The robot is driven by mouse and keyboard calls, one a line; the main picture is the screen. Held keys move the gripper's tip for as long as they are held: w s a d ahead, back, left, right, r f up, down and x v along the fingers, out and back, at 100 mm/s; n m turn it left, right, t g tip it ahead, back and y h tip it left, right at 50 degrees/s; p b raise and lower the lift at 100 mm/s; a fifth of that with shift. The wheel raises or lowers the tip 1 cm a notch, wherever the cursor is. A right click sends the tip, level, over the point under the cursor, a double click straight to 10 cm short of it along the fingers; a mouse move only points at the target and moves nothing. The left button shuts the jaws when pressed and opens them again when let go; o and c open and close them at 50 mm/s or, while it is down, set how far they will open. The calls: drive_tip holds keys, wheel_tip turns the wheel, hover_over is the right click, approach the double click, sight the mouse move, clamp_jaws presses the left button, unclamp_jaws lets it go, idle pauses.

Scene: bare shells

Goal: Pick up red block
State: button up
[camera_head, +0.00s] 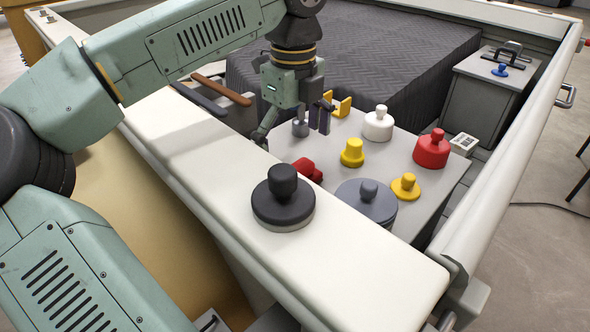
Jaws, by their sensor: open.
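A small red block-like object (308,170) lies on the grey tabletop (400,204), just behind the white ledge. Its lower part is hidden by the ledge and the black knob. A separate red knobbed cylinder (431,151) stands farther right on the same top. My gripper (291,134) points down above the left part of the tabletop, up and left of the red block-like object. Its fingers are spread apart, and I see nothing held between them. I cannot tell its exact height above the top.
A black knobbed disc (283,202) stands on the white ledge (365,272), close in front of the red object. A large grey knobbed piece (368,202), yellow pieces (352,153) and a white knobbed piece (378,124) share the tabletop. A dark quilted block (375,60) rises behind.

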drive_tip(key=f+p, duration=0.1)
drive_tip(key=f, duration=0.2)
drive_tip(key=f+p, duration=0.1)
drive_tip(key=f, duration=0.3)
drive_tip(key=shift+w+d+f+p, duration=0.2)
drive_tip(key=shift+f+p, duration=0.1)
drive_tip(key=shift+p, duration=0.1)
drive_tip(key=c, duration=1)
drive_tip(key=shift+c, duration=0.2)
